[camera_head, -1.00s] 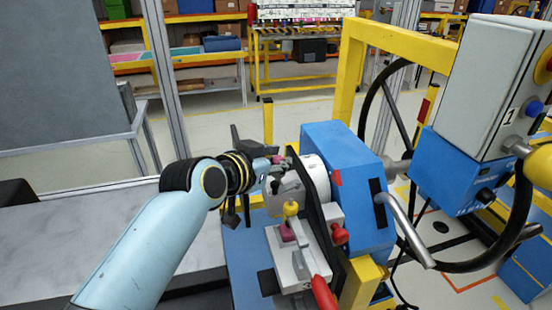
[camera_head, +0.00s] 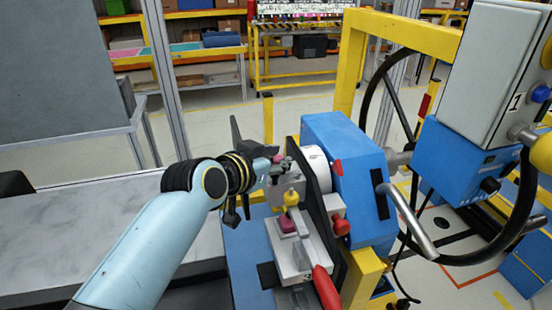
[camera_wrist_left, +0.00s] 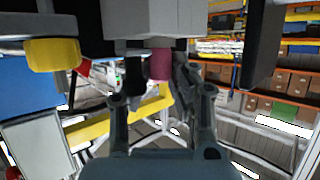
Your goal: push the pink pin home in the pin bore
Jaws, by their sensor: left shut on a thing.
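The pink pin (camera_wrist_left: 159,64) is a short cylinder below a grey block (camera_wrist_left: 150,22) in the left wrist view. In the head view, a small pink piece (camera_head: 278,158) at the gripper looks like it. My left gripper (camera_head: 279,170) is at the machine's near side, beside the round white part. Its fingers (camera_wrist_left: 162,84) stand on either side of the pin in the wrist view and look closed on it. The pin bore's mouth is hidden, and I cannot tell how deep the pin sits. My right gripper is not in view.
A yellow knob (camera_head: 291,198), a magenta piece (camera_head: 287,224) and a red handle (camera_head: 324,288) sit close to the gripper on the fixture. The blue machine housing (camera_head: 345,170) and a metal lever (camera_head: 412,226) stand to the right.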

